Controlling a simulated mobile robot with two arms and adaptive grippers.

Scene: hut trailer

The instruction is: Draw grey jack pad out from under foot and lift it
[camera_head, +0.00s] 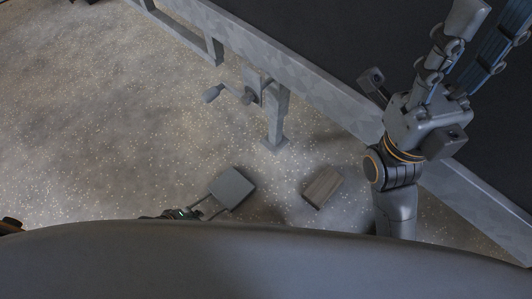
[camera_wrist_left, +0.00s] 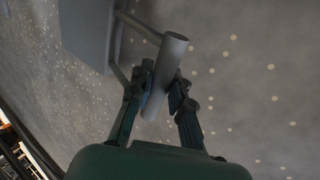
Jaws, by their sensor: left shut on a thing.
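The grey jack pad (camera_head: 232,187) is a square plate with a handle of two thin rods and a round bar. It lies apart from the foot (camera_head: 275,145) of the jack leg, nearer to me and to the left. My left gripper (camera_head: 188,213) is at the handle, partly hidden by my body. In the left wrist view its fingers (camera_wrist_left: 160,92) are shut on the round bar (camera_wrist_left: 169,62), with the pad (camera_wrist_left: 88,30) beyond at upper left. I cannot tell whether the pad touches the ground. My right gripper (camera_head: 482,28) is open and empty over the dark trailer surface.
A brown wooden block (camera_head: 322,186) lies on the ground right of the pad. Speckled open ground (camera_head: 100,120) is clear to the left.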

